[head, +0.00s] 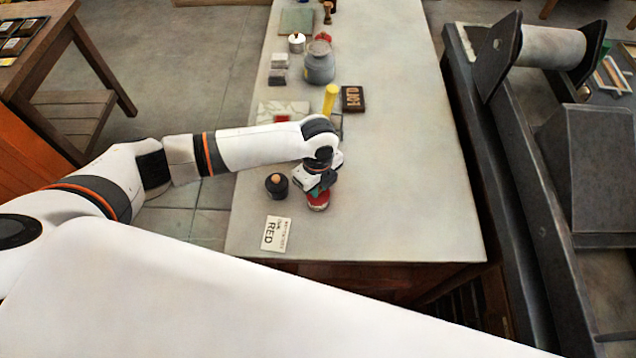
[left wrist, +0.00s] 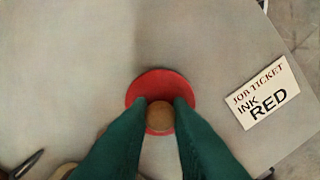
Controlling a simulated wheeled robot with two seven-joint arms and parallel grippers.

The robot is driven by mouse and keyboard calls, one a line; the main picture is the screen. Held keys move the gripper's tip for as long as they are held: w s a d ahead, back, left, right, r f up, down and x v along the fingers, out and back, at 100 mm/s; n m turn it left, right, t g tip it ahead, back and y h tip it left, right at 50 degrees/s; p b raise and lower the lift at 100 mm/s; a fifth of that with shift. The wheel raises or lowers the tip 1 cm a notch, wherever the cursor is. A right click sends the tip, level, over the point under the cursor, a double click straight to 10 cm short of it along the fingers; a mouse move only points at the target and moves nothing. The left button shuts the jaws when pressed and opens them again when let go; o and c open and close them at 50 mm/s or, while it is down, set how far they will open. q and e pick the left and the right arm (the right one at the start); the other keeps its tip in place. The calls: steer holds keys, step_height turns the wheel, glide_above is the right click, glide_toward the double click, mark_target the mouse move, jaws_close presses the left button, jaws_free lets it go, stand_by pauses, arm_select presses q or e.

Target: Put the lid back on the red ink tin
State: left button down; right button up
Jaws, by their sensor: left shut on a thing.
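My left gripper (head: 320,185) points down over the near part of the bench. In the left wrist view its green fingers (left wrist: 160,118) are shut on the round brown knob (left wrist: 160,117) of a red lid (left wrist: 160,84). In the head view a red round thing (head: 318,203) shows right under the fingers. The gripper and lid hide what lies beneath, so I cannot tell whether the lid rests on the red tin or is just above it. My right gripper is not in view.
A dark tin with an orange-brown knob (head: 277,187) stands close left of the gripper. A job ticket reading INK RED (head: 276,234) lies nearer. Behind are a yellow cylinder (head: 330,98), a dark type block (head: 353,99) and a grey jar (head: 319,66). The bench's right side is clear.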

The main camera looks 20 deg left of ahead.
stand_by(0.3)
arm_select(q)
steer(key=c, duration=0.8)
jaws_free()
steer(key=shift+o, duration=0.2)
steer(key=shift+r+p, duration=3.5)
steer(key=shift+p, duration=0.2)
jaws_close()
steer(key=shift+f, duration=0.25)
